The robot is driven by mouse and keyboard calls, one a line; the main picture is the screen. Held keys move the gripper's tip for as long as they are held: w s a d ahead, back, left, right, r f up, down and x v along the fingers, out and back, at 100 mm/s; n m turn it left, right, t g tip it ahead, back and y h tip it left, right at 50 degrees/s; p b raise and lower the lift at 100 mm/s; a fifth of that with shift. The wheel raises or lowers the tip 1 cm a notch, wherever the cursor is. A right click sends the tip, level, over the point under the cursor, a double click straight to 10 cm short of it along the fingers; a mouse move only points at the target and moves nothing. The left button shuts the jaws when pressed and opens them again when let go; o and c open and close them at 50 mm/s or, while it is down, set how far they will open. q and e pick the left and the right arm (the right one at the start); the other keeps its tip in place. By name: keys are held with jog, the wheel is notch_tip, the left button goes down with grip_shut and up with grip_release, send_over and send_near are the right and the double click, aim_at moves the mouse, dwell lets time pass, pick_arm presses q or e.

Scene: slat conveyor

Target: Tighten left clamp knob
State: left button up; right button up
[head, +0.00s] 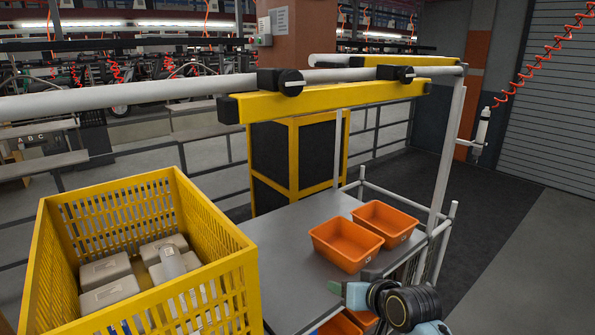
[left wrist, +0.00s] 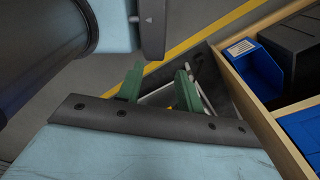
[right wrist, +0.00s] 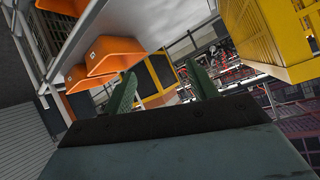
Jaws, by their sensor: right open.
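The left clamp knob (head: 291,82) is a black round knob on a black clamp on the white horizontal tube (head: 160,87), above the yellow bar (head: 330,97). A second, similar black knob (head: 405,75) sits farther right. My right arm shows low at the right in the head view, well below the knobs. In the right wrist view my right gripper (right wrist: 162,86) has its green fingers apart with nothing between them. My left gripper (left wrist: 158,88) is out of the head view; its green fingers are apart and empty over the floor. Neither wrist view shows the knobs.
A yellow crate (head: 210,215) with several grey parts stands at the lower left. Orange bins (head: 345,243) sit on a grey table (head: 290,235) below the bar. A white upright post (head: 449,145) carries the tube's right end. A blue bin (left wrist: 257,72) is near my left gripper.

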notch_tip(320, 180, up, 23)
jog(key=s+a+n+t+y+p, duration=0.2)
jog(key=n+t+y+p, duration=0.2)
jog(key=n+y+p, duration=0.1)
jog(key=n+y, duration=0.1)
send_near(295, 81)
pick_arm(q)
notch_tip(295, 81, up, 9)
jog(key=w+p, duration=0.1)
jog(key=p, duration=0.2)
jog(key=shift+w, duration=0.3)
pick_arm(e)
jog(key=x, duration=0.9)
jog(key=shift+w+a, duration=0.15)
jog(key=shift+w, duration=0.05)
pick_arm(q)
jog(key=shift+d, duration=0.1)
